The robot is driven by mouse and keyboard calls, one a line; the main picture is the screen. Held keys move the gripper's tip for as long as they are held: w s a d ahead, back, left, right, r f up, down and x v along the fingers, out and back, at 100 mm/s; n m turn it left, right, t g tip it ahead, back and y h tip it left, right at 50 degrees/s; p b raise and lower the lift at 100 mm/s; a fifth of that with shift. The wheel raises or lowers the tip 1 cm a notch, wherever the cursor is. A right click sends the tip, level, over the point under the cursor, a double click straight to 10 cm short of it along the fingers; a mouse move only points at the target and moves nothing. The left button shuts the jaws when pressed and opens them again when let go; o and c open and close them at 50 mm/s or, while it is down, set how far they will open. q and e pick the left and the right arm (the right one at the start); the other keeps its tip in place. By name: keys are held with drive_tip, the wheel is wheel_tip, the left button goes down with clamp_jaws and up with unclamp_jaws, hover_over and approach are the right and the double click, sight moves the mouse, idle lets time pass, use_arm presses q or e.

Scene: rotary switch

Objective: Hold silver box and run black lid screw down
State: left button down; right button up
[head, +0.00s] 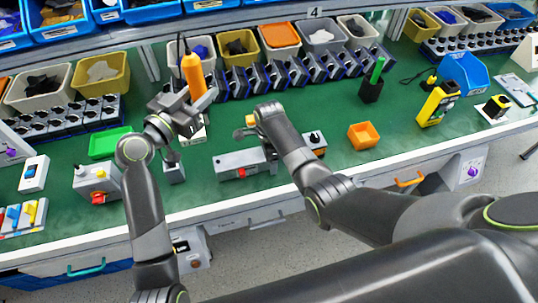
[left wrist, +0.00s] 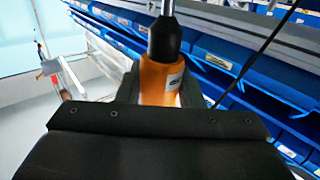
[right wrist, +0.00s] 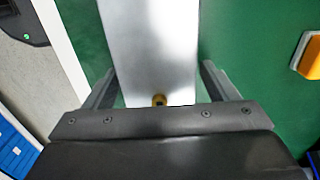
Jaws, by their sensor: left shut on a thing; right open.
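The silver box (head: 240,163) lies on the green bench top near the front edge, with a red button on its front. In the right wrist view the silver box (right wrist: 150,45) lies between the two spread fingers of my right gripper (right wrist: 160,85). That gripper is open, with a gap to the box on each side. In the head view the right wrist hides part of it. My left gripper (head: 198,103) is shut on an orange screwdriver (head: 193,72), raised above the bench. Its orange body (left wrist: 160,83) and dark nose show in the left wrist view. I cannot make out the black lid for certain.
An orange tray (head: 362,135) lies farther right. A grey box with a red button (head: 97,183) stands at left, near a green tray (head: 109,143). Parts bins line the back.

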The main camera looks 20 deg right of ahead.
drive_tip(key=c, duration=1.5)
